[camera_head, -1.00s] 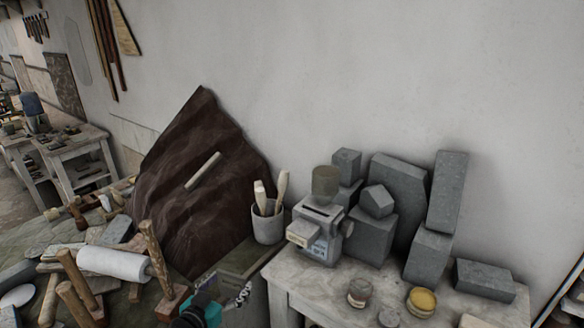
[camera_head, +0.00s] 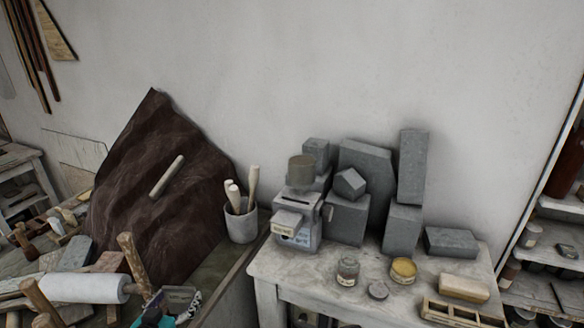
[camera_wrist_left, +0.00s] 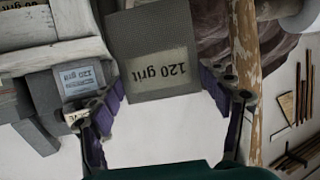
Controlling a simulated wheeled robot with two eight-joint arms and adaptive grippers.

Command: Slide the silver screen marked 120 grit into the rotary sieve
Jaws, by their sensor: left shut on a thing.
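The rotary sieve (camera_head: 298,222) is a grey boxy machine with a dark slot in its top and a printed label on its front. It stands at the left of the light table. My left gripper (camera_head: 174,308) is low in the head view, left of the sieve and apart from it. It is shut on the silver screen (camera_head: 180,296). In the left wrist view the screen (camera_wrist_left: 150,32) lies between the purple-padded fingers of my left gripper (camera_wrist_left: 166,86), its 120 grit label upside down. My right gripper is not in view.
Grey stone blocks (camera_head: 368,180) stand behind and right of the sieve. Jars (camera_head: 347,272) sit in front on the light table (camera_head: 300,290). A cup of wooden tools (camera_head: 241,222) is left of the sieve. A white roller (camera_head: 82,288) and mallets crowd the left bench.

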